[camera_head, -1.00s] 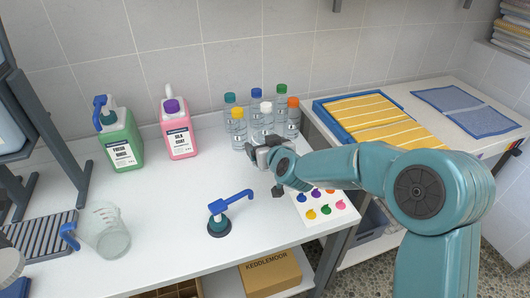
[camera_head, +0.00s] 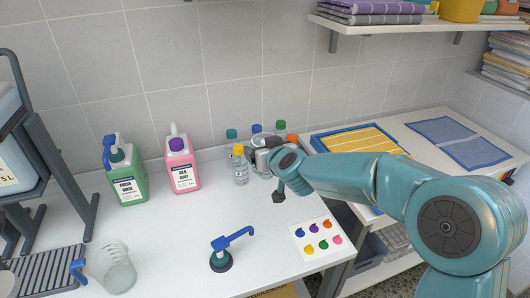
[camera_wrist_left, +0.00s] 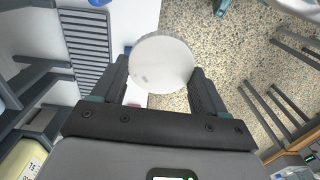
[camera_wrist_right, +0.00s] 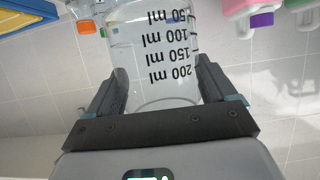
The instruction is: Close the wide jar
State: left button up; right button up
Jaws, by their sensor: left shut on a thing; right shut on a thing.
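My right gripper (camera_head: 268,158) is among the bottles at the back of the counter. It is shut on a clear wide jar (camera_wrist_right: 150,60) with black ml marks, which appears upside down in the right wrist view. The jar (camera_head: 262,148) is partly hidden by the gripper in the head view. My left gripper (camera_wrist_left: 159,82) is shut on a round, flat, whitish lid (camera_wrist_left: 160,58), seen face-on in the left wrist view. I cannot make out the left gripper in the head view. The lid and jar are apart.
Capped bottles (camera_head: 240,168) stand close around the jar. Green (camera_head: 127,180) and pink (camera_head: 183,170) jugs are left of them. The middle counter is clear.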

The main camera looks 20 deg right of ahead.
pick_arm(q)
jog(key=shift+r+p, duration=0.4)
jog(key=shift+r, duration=0.15)
pick_arm(e)
jog(key=shift+r, duration=0.85)
jog(key=o, duration=0.4)
jog(key=c, duration=0.7)
jog(key=shift+c, duration=0.2)
